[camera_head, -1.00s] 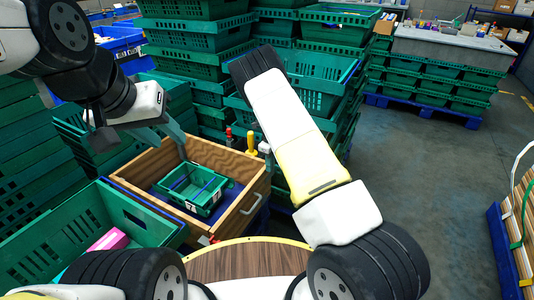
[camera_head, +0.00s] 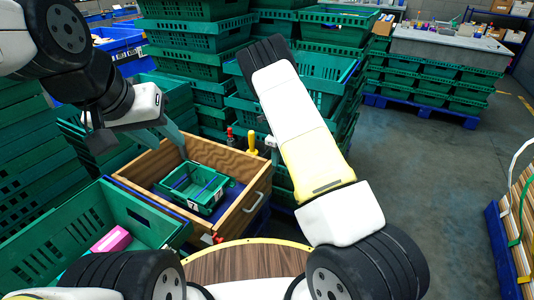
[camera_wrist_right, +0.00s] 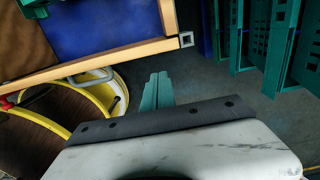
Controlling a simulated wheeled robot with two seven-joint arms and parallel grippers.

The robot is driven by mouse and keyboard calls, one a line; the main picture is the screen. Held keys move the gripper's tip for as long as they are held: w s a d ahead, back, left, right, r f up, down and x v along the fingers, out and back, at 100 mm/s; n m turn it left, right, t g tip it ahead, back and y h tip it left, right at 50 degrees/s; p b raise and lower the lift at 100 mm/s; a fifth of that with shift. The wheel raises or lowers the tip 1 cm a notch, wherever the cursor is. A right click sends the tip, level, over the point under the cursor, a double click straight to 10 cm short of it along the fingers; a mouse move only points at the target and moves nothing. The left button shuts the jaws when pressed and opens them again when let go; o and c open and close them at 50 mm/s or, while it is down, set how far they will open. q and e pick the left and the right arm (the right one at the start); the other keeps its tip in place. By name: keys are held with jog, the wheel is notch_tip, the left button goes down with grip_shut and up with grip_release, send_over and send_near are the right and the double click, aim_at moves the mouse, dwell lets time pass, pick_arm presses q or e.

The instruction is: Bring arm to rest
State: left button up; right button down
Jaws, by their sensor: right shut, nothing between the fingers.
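My left gripper (camera_head: 172,152) comes in from the left in the head view. Its two teal fingers are spread apart and empty, above the back left edge of the wooden box. My right arm (camera_head: 292,130) reaches up and away in the middle of the head view, and its gripper is hidden there. In the right wrist view the teal fingers of my right gripper (camera_wrist_right: 157,80) lie together with nothing between them. They point past the box corner, over the grey floor. A small green basket (camera_head: 196,187) sits inside the wooden box (camera_head: 236,158), apart from both grippers.
A large green crate (camera_head: 140,222) holding a pink item (camera_head: 111,240) stands at the lower left. Stacked green crates (camera_head: 196,46) rise behind the box. A round wooden surface (camera_head: 250,262) is in front. Open floor (camera_head: 430,180) lies to the right.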

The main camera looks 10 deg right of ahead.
jog(key=s+r+n+t+y, duration=0.1)
jog(key=s+r+n, duration=0.1)
jog(key=r, duration=0.8)
jog(key=s+r+n+y, duration=0.1)
jog(key=s+r+n, duration=0.2)
jog(key=r, duration=0.6)
jog(key=s+d+r+n+t+y, duration=0.1)
jog(key=s+r+n, duration=0.5)
jog(key=s+r, duration=0.5)
jog(key=s+r+n+t, duration=0.2)
jog(key=s+r+n, duration=0.1)
jog(key=s+n, duration=0.4)
jog(key=s+r+n+t+h, duration=0.1)
jog(key=s+n, duration=0.6)
jog(key=s, duration=0.7)
jog(key=shift+d+r+t, duration=0.45)
jog(key=shift+r+t, duration=0.05)
jog(key=shift+r, duration=0.9)
